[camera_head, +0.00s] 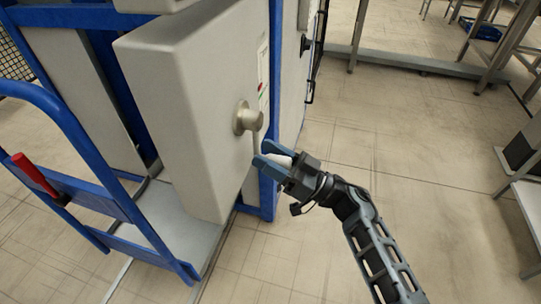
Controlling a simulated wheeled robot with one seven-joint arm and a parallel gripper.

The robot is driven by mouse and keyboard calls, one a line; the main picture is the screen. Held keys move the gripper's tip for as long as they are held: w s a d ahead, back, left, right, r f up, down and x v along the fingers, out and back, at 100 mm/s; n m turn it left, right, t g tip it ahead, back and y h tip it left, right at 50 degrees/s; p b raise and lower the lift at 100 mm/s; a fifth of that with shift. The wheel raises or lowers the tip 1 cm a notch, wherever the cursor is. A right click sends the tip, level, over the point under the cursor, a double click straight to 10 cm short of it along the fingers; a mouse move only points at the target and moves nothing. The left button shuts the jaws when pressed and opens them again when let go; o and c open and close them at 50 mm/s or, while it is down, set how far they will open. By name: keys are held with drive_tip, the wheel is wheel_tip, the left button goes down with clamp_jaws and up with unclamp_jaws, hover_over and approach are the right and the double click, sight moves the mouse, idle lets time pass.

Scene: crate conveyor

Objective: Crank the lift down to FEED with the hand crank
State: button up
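The large grey lift housing (185,110) fills the left centre. A round metal crank hub (243,118) sticks out of its right face. A thin crank arm (256,142) seems to run down from the hub towards my fingertips. My gripper (270,157) is just below and right of the hub, its two blue fingers pointing left at the housing. The fingers stand apart with a pale piece between them, possibly the crank's handle. I cannot tell whether they grip it. A narrow label (263,78) with red and green marks is above the hub; its text is unreadable.
Blue frame posts (269,195) stand behind the housing. A blue tubular cart frame (75,135) with a red grip (35,175) is at the left. Tiled floor (400,150) is clear to the right. Metal tables and a blue crate (480,29) stand at the upper right.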

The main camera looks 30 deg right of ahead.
clamp_jaws()
drive_tip(key=shift+w+d+n, duration=0.15)
drive_tip(key=shift+d+n, duration=0.05)
drive_tip(key=shift+n, duration=0.2)
idle(0.4)
drive_tip(key=w+d+r+n+g+y+b, duration=0.1)
drive_tip(key=w+d+r+n+g, duration=0.2)
drive_tip(key=n, duration=0.8)
drive_tip(key=w+d+r+n+g+y+b, duration=0.2)
drive_tip(key=r+n+g, duration=0.4)
drive_tip(key=n, duration=0.5)
drive_tip(key=shift+w+d+r+n+g, duration=0.3)
drive_tip(key=shift+w+d+n+g, duration=0.1)
drive_tip(key=shift+w+d, duration=0.25)
drive_tip(key=shift+r, duration=0.1)
